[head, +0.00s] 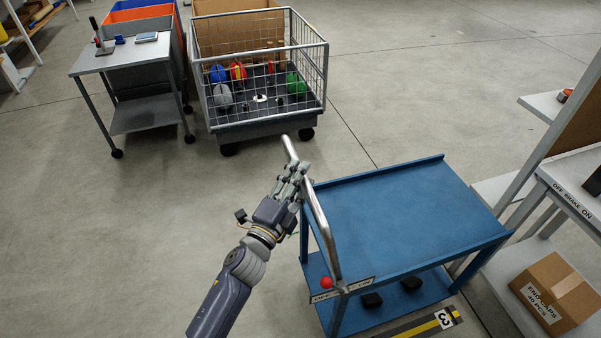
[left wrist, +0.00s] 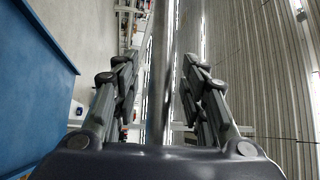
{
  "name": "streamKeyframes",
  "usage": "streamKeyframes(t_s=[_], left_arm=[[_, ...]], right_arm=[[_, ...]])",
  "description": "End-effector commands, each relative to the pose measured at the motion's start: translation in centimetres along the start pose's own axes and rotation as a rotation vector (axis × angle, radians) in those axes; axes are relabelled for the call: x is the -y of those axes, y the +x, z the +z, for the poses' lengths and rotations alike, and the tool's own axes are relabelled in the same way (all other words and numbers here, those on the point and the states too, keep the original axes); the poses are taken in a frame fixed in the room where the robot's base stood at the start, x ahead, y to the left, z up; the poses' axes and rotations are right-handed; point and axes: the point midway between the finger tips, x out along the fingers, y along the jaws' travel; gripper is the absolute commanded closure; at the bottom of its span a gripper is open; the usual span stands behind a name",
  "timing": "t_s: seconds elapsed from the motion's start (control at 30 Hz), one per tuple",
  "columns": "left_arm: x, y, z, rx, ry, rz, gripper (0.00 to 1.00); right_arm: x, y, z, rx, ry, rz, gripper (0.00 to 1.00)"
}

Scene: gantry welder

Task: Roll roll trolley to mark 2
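A blue two-shelf trolley (head: 400,210) stands at the centre right, its top empty. A bent metal handle (head: 322,232) runs along its left side; it also shows in the left wrist view (left wrist: 160,80). My left gripper (head: 292,180) is at this handle. In the left wrist view its two fingers (left wrist: 160,95) are spread on either side of the bar, with gaps showing. A red knob (head: 326,283) stands by the trolley's brake label, near the word OFF. A floor mark reading 3 (head: 444,318) lies beside the trolley's near side. No mark 2 shows. My right gripper is out of view.
A wire cage cart (head: 262,128) with coloured items stands beyond the handle. A small grey table cart (head: 125,60) is at the upper left. Grey shelving with a cardboard box (head: 556,295) stands close on the right. Floor at left (head: 90,240) is clear.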

Motion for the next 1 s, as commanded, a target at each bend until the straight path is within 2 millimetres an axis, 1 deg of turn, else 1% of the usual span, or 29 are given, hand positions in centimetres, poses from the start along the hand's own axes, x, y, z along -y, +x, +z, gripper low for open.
streamKeyframes(t_s=[0.03,0.13,0.4,0.43,0.6,0.87,1.0], left_arm=[[0.05,0.51,0.01,0.0,0.0,0.0,0.6],[0.04,1.05,0.02,0.0,0.0,0.0,0.6],[-0.02,1.19,0.02,0.0,0.0,0.0,0.6],[-0.03,1.18,0.02,0.0,0.0,0.0,0.63],[-0.02,1.17,0.03,0.0,0.0,0.0,1.0],[0.02,1.01,0.19,0.001,0.0,0.001,1.0],[0.23,0.26,0.98,0.002,0.001,0.002,1.0]], right_arm=[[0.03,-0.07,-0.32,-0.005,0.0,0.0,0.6],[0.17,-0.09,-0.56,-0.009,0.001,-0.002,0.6],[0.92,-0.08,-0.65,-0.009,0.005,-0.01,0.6],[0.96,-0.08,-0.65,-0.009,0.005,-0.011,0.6],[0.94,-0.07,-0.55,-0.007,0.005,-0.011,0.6],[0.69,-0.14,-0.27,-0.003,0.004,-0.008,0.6],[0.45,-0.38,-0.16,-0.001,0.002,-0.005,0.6]])
